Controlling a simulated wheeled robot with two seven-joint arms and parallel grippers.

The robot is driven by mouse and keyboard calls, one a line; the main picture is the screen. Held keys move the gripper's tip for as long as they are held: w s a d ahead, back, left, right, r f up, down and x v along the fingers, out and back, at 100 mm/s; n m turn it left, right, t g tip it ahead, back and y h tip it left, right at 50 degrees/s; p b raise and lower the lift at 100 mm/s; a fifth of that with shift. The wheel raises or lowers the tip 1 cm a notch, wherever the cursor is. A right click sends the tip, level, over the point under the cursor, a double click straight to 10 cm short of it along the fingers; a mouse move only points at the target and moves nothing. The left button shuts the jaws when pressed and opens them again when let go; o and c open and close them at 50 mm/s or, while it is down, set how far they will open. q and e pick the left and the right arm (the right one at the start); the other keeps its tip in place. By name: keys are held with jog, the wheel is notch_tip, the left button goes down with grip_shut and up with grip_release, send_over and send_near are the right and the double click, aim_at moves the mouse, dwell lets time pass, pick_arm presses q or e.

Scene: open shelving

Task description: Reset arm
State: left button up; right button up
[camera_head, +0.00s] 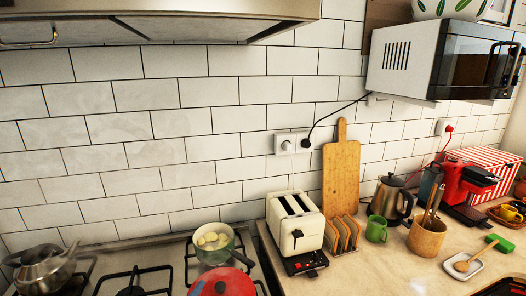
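Neither of my arms nor grippers shows in the head view. The view looks over a kitchen counter (345,280) and a gas stove (180,262) against a white tiled wall. No object is seen being held.
A kettle (44,266), a pot (213,243) and a red lid (222,284) are at the stove. A toaster (295,226), green mug (376,229), utensil holder (427,238) and red coffee machine (468,187) stand on the counter. A range hood (160,28) and microwave (440,60) overhang.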

pick_arm(q)
jog(key=s+a+f+n+g+y, duration=0.1)
jog(key=s+a+f+n+g, duration=0.25)
jog(key=s+f+g, duration=0.45)
jog(key=s+a+f+n+g+y, duration=0.1)
jog(key=s+a+f+n+g, duration=0.2)
jog(key=s+f, duration=0.9)
jog(key=s+d+f+g+b, duration=0.1)
jog(key=s+f+b, duration=0.15)
jog(key=f, duration=0.65)
jog(key=s+f+b, duration=0.1)
jog(key=f+b, duration=0.2)
jog(key=f, duration=0.7)
jog(key=s+a+f+g+b, duration=0.1)
jog(key=s+f+b, duration=0.3)
jog(key=s+f, duration=0.8)
notch_tip(320, 180, down, 2)
jog(key=shift+a+g+b, duration=0.3)
jog(key=shift+a, duration=0.2)
